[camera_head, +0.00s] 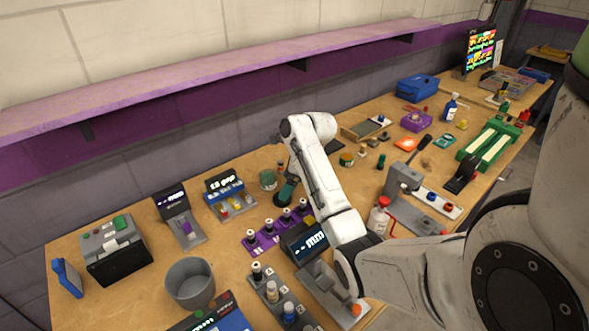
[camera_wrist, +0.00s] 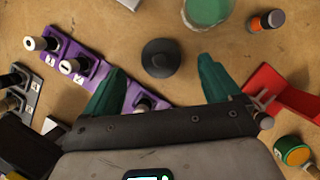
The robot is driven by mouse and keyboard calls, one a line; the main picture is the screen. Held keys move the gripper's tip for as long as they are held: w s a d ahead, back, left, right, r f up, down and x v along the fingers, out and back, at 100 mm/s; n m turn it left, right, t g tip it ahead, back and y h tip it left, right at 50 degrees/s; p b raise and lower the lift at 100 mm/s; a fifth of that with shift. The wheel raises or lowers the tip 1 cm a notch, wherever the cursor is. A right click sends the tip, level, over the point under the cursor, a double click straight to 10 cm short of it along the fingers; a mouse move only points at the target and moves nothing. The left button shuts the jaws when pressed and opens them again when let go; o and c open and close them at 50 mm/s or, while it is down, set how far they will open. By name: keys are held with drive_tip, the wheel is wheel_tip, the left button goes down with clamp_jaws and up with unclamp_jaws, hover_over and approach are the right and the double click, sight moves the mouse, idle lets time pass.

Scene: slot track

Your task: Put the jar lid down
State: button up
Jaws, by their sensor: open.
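The jar lid, a dark grey disc with a small knob (camera_wrist: 160,56), lies on the wooden bench in the wrist view. My gripper (camera_wrist: 160,68) is open, with its green fingers on either side of and just short of the lid; neither appears to touch it. In the head view my gripper (camera_head: 286,192) is low over the bench and the lid cannot be made out. A round, open-looking jar with green inside (camera_wrist: 206,10) is cut off by the top edge of the wrist view; it also shows in the head view (camera_head: 268,180).
A purple rack (camera_wrist: 88,66) with white-topped, dark pegs stands to the left of the lid. A red holder (camera_wrist: 284,95) and a green-and-orange tin (camera_wrist: 296,152) lie right. An orange-topped bottle (camera_wrist: 268,20) stands beside the jar. Bare bench surrounds the lid.

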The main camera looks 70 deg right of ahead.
drive_tip(key=v, duration=0.6)
drive_tip(key=shift+r, duration=0.45)
drive_tip(key=shift+s, duration=0.15)
